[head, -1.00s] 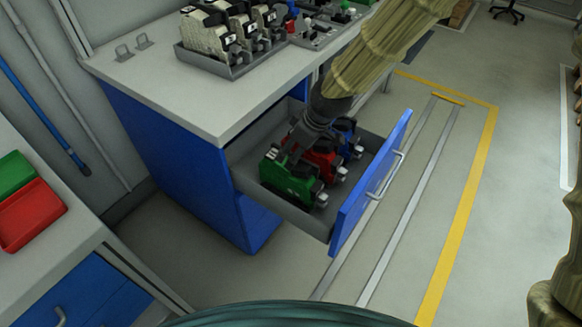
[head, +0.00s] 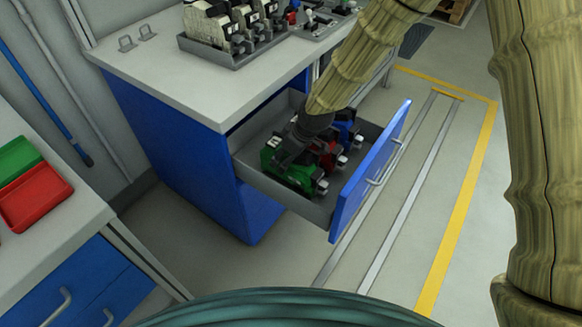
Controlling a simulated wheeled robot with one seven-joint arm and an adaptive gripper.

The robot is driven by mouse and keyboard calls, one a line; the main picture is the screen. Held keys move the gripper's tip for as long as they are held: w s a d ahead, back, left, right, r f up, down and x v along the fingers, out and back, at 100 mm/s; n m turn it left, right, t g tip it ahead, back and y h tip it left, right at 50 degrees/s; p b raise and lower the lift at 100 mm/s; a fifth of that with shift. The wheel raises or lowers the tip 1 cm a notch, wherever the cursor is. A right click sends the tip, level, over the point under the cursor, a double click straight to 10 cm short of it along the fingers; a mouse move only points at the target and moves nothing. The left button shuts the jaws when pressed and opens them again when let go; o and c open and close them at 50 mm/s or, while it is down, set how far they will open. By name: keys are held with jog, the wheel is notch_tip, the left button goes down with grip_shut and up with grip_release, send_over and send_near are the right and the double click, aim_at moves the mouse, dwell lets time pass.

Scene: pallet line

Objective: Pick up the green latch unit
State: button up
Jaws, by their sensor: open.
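The green latch unit (head: 297,177) sits in the open drawer (head: 270,189) of the blue cabinet, at the near end of a row with a red unit (head: 328,160) and a blue unit (head: 344,131). My gripper (head: 285,158) is in the drawer, pointing down over the green unit, very close to it or touching it. It is open. Its fingers are dark and small here, and my wrist covers part of the green and red units, so I cannot tell whether the fingers are around the green unit.
The blue drawer front (head: 370,172) with its handle stands to the right of the units. The white worktop (head: 190,85) overhangs behind, bearing a grey tray (head: 225,60) of cream units. A red bin (head: 35,198) and a green bin (head: 14,160) are at far left.

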jog(key=shift+f, duration=0.15)
jog(key=shift+c, duration=0.3)
jog(key=c, duration=1.3)
notch_tip(320, 180, up, 10)
jog(key=shift+r+p, duration=0.1)
jog(key=shift+p, duration=0.3)
notch_tip(320, 180, up, 8)
jog(key=p, duration=0.6)
jog(key=shift+a+r+p, duration=0.1)
jog(key=shift+r+p, duration=0.15)
jog(key=shift+p, duration=0.15)
